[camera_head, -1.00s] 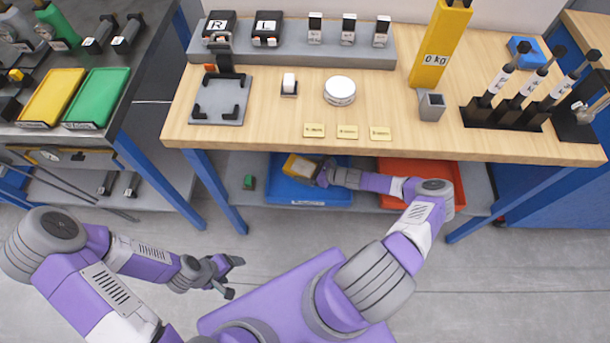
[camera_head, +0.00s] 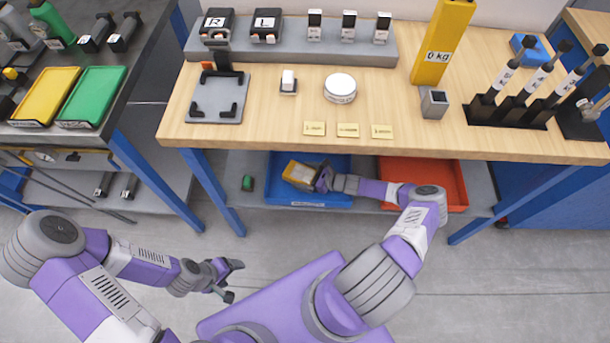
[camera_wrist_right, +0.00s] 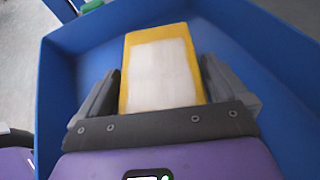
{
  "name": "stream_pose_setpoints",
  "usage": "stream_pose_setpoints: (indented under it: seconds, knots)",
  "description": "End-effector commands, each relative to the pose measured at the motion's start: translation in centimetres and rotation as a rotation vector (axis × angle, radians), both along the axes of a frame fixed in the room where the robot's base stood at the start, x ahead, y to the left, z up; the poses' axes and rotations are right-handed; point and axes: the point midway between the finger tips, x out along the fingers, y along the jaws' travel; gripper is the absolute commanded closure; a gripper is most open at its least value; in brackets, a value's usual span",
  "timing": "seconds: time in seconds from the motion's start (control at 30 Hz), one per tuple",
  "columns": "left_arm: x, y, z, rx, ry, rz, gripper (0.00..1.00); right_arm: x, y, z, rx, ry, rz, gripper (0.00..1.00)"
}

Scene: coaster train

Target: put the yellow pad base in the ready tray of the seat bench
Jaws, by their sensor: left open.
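The yellow pad base (camera_head: 299,173), a yellow block with a pale face, is inside the blue tray (camera_head: 340,196) on the bench's lower shelf. My right gripper (camera_head: 320,178) reaches under the bench top and is shut on it. In the right wrist view the yellow pad base (camera_wrist_right: 160,72) lies between the two fingers (camera_wrist_right: 160,85), with the blue tray walls (camera_wrist_right: 85,30) around it. Whether it touches the tray floor I cannot tell. My left gripper (camera_head: 231,281) is open and empty above the floor, in front of the bench.
A red tray (camera_head: 448,180) stands right of the blue tray. A small green part (camera_head: 247,183) lies on the shelf to the left. The bench top (camera_head: 270,130) overhangs the trays. A side table with yellow (camera_head: 42,97) and green (camera_head: 92,97) trays is at left.

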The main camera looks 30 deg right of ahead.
Motion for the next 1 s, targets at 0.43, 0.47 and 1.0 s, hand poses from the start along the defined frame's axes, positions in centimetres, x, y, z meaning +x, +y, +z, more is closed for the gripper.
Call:
stream_pose_setpoints:
  seconds: [0.43, 0.47, 1.0]
  knots:
    - [0.0, 0.0, 2.3, 0.0, 0.0, 0.0, 0.27, -4.0, -3.1, 2.5, -0.001, 0.001, -0.003, 0.0]
    - [0.0, 0.0, 2.4, 0.0, 0.0, 0.0, 0.27, -4.4, -3.3, 2.7, 0.0, 0.001, -0.002, 0.0]
    - [0.0, 0.0, 2.8, 0.0, 0.0, 0.0, 0.27, -5.6, -4.1, 3.1, 0.001, -0.001, 0.0, 0.0]
